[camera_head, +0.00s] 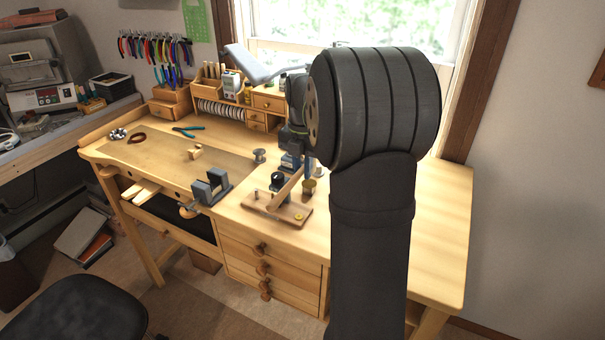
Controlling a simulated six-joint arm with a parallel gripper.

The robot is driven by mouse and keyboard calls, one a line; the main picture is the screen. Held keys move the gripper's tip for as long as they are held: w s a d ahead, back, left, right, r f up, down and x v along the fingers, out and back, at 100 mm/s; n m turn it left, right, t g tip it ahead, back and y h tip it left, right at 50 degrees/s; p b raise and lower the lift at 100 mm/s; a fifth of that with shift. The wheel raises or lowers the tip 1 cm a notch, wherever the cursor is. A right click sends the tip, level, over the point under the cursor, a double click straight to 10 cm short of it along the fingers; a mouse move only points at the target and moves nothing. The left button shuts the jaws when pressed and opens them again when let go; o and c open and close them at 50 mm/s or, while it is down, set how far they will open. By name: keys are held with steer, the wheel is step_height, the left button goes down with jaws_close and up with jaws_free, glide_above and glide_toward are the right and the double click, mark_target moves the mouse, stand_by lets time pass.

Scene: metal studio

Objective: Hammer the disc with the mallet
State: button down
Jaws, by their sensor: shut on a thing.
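My gripper (304,172) hangs down over the right part of the workbench, small and partly hidden behind my large dark arm link. It is shut on the mallet (286,190), whose pale wooden handle slants down and left from the fingers. The mallet's head is hard to make out. Below it a flat wooden board (262,207) lies near the bench's front edge. A small yellow disc (298,217) lies on the board's right end, below and apart from the gripper. Whether the mallet touches the board cannot be told.
A dark, grey-faced block (212,188) stands left of the board at the front edge. A small spool (259,156), a brass-coloured cup (309,186) and a dark round pot (277,180) stand nearby. Blue pliers (187,129) lie further left. The bench's right end is clear.

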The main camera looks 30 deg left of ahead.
steer(key=shift+r, duration=0.1)
steer(key=shift+w+a+r, duration=0.1)
steer(key=shift+a+r, duration=0.15)
steer(key=shift+a, duration=0.05)
step_height(320, 180, down, 5)
steer(key=shift+r, duration=0.1)
step_height(320, 180, up, 4)
stand_by(0.4)
